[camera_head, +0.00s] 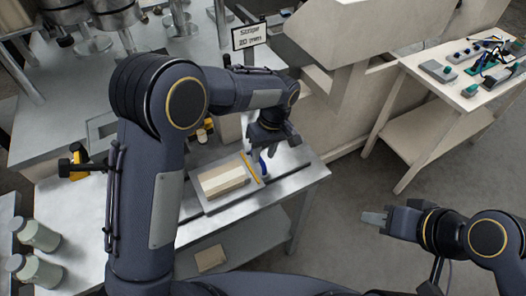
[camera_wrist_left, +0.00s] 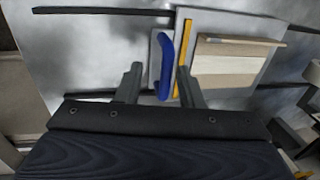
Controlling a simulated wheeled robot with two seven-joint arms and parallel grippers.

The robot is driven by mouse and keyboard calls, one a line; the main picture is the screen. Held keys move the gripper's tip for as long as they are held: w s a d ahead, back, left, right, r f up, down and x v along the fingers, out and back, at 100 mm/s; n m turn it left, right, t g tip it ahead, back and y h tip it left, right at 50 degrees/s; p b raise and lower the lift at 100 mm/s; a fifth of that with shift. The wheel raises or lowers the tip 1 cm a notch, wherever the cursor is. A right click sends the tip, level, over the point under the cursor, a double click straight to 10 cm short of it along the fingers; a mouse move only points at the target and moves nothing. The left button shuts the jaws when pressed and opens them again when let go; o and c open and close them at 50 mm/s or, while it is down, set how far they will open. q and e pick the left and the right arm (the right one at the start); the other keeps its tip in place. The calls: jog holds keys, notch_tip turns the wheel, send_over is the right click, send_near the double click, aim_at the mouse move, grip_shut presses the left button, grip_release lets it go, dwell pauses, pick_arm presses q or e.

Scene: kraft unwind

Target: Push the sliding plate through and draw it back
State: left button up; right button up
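The sliding plate (camera_wrist_left: 233,25) is a flat grey metal sheet between dark rails on the bench; in the head view it shows at the bench's front (camera_head: 206,203). A pale wooden block (camera_head: 224,178) and a yellow strip (camera_head: 250,167) lie on it. A blue curved handle (camera_wrist_left: 167,62) stands at the plate's end, beside the yellow strip. My left gripper (camera_wrist_left: 158,85) is open, its fingers apart on either side of the blue handle's near part; contact cannot be told. In the head view my left gripper (camera_head: 264,150) hides part of the handle. My right gripper (camera_head: 376,217) is empty, over the floor.
A sign (camera_head: 249,37) stands behind my left arm. A large beige machine body (camera_head: 345,75) rises right of the bench. A side table (camera_head: 440,95) holds several small tools. Grey-green jars (camera_head: 35,234) stand at the left. The floor (camera_head: 350,255) at the right is clear.

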pick_arm(q)
jog(key=shift+a, duration=0.1)
notch_tip(320, 180, up, 8)
jog(key=d, duration=0.1)
jog(key=shift+w+d+f+b, duration=0.15)
jog(key=shift+w+d+b, duration=0.05)
jog(key=shift+w+b, duration=0.15)
dwell(0.4)
jog(key=s+a+r+m+t+h, duration=0.1)
jog(key=s+a+r+h, duration=0.15)
jog(key=s+a, duration=0.35)
jog(key=s+a+r+m+t+h, duration=0.15)
jog(key=s+a+r, duration=0.25)
jog(key=a, duration=0.5)
jog(key=s+a+f+m+t, duration=0.1)
jog(key=s+a+t, duration=0.1)
jog(key=s, duration=0.5)
jog(key=s+a+f+m+t+h, duration=0.1)
jog(key=s+a+f+t, duration=0.1)
jog(key=s, duration=0.5)
jog(key=shift+s+h, duration=0.3)
jog(key=shift+s, duration=0.05)
